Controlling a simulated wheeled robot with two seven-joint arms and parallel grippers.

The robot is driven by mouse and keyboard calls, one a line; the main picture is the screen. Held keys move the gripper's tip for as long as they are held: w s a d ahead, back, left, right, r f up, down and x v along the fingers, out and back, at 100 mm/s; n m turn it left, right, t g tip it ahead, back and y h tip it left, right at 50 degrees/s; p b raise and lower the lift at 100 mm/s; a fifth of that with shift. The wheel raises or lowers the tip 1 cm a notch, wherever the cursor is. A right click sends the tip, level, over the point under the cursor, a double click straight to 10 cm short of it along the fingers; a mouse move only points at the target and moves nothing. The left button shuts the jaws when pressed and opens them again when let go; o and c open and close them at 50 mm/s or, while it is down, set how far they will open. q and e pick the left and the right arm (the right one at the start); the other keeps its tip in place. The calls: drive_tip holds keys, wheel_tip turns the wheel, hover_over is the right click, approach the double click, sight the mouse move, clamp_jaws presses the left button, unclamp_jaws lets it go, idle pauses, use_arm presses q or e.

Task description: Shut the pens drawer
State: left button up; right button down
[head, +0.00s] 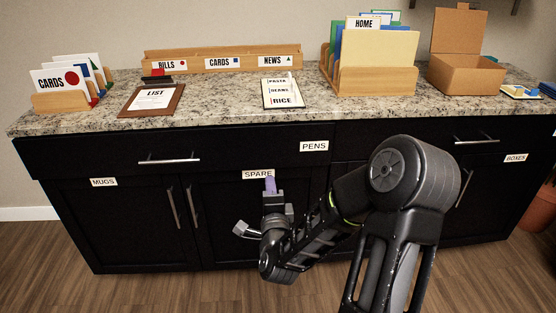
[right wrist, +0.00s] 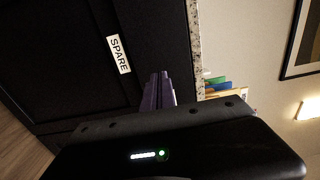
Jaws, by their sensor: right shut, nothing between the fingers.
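The pens drawer (head: 100,157) is the wide black drawer front at the upper left of the cabinet, with a bar handle (head: 169,160) and a PENS label (head: 314,146) at its right end. The fingers (right wrist: 160,90) also show in the right wrist view, close to the black cabinet front. My left gripper is not in view.
The granite counter (head: 220,98) holds a list clipboard (head: 152,98), card holders, a folder rack (head: 375,82) and an open cardboard box (head: 466,74). Door handles (head: 174,207) stand out below the drawer. A plant pot (head: 540,208) is at the far right.

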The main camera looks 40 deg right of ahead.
idle(0.3)
drive_tip(key=p, duration=0.6)
approach(267, 147)
drive_tip(key=x, duration=0.4)
drive_tip(key=f+x, duration=0.1)
drive_tip(key=x, duration=0.1)
drive_tip(key=shift+a+b, duration=0.1)
drive_tip(key=shift+b, duration=0.2)
drive_tip(key=shift+w+d+r, duration=0.1)
drive_tip(key=shift+w+d, duration=0.2)
drive_tip(key=shift+w, duration=0.1)
drive_tip(key=shift+w+d+b, duration=0.2)
drive_tip(key=shift+b, duration=0.15)
drive_tip(key=shift+b+x, duration=0.6)
drive_tip(key=shift+x, duration=0.35)
drive_tip(key=shift+d+r, duration=0.1)
drive_tip(key=shift+r, duration=0.2)
